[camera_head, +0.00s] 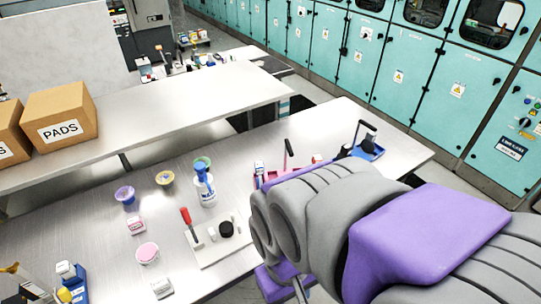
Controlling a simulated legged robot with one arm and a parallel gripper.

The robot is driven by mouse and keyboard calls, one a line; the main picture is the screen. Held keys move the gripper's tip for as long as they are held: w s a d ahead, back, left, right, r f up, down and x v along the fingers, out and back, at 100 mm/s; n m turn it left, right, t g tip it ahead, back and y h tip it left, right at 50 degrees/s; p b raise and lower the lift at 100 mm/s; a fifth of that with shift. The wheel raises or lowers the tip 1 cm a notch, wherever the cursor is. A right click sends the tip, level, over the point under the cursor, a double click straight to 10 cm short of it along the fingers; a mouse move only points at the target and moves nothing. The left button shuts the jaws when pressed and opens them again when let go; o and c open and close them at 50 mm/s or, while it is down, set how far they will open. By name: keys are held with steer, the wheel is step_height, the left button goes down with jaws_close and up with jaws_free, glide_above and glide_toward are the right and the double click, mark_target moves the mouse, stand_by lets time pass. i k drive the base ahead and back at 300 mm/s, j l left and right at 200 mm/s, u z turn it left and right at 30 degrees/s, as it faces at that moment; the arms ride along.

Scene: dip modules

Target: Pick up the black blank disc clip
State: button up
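A small black disc (226,229) lies on a light grey board (208,257) on the steel table; it looks like the black blank disc clip. A red-handled tool (189,222) stands at the left of the same board, with small pale blocks close to the disc. My grey and purple arm fills the lower right and hides the table to the right of the board. My gripper's fingers do not show. The disc is uncovered in this view, and nothing of mine is seen touching it.
A blue and white spray bottle (204,186) stands behind the board. A pink holder (268,174) and blue dustpan (367,150) lie right. A PADS box (60,115) sits on the shelf.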

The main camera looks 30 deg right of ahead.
mark_target(346, 150)
steer(key=k+z, duration=0.1)
steer(key=z, duration=1.2)
